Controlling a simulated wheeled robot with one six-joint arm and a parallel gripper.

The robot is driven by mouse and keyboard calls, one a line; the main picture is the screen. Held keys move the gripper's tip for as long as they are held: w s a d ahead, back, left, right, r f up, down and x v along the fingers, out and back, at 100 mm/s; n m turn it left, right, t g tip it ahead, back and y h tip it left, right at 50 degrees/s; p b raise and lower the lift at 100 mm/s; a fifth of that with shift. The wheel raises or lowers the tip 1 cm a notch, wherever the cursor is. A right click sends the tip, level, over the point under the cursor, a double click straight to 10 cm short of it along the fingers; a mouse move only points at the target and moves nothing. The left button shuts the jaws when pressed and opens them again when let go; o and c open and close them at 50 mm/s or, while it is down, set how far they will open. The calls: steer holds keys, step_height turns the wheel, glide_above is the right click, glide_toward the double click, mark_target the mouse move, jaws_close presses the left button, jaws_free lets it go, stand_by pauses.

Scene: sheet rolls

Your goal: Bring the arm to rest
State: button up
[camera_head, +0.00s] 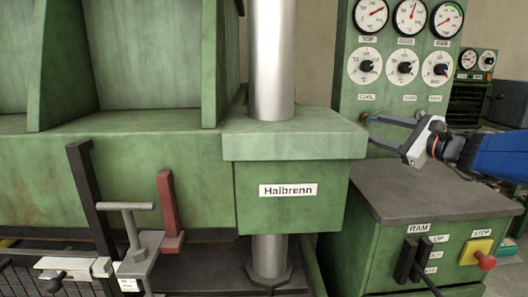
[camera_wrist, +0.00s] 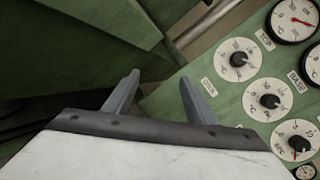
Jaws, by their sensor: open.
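My gripper (camera_head: 372,130) is at the right of the head view, above the dark-topped control cabinet (camera_head: 418,190). Its two grey fingers point left, toward the green press block (camera_head: 295,140) with the "Halbrenn" label. The fingers are apart, with nothing between them. In the wrist view the open fingers (camera_wrist: 158,92) show against the green machine. My blue arm link comes in from the right edge of the head view. Whether the fingertips touch the block cannot be told; they appear beside its right corner.
A green gauge panel (camera_head: 387,85) with dials and knobs stands behind my gripper; the knobs also show in the wrist view (camera_wrist: 270,101). Below are black levers (camera_head: 406,262) and a red stop button (camera_head: 485,261). A steel column (camera_head: 271,60) rises from the block. The cabinet top is bare.

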steer(key=s+a+f+n+g+h, duration=0.1)
steer(key=s+a+f+n+g, duration=0.4)
steer(key=s+f, duration=0.4)
steer(key=s+a+f+n+g, duration=0.3)
steer(key=s+a+f+n, duration=0.4)
steer(key=s+f, duration=0.1)
steer(key=s+d+f+n+g+h, duration=0.1)
steer(key=s+d+f+n+h, duration=0.2)
steer(key=s+d+f+n, duration=0.1)
steer(key=s+d+f+n+g+h, duration=0.1)
steer(key=s+d+f+n+h, duration=0.3)
steer(key=s, duration=0.6)
step_height(320, 180, down, 4)
steer(key=shift+s+r+n+g+h, duration=0.15)
steer(key=shift+s+n+g+h, duration=0.2)
steer(key=shift+n, duration=0.65)
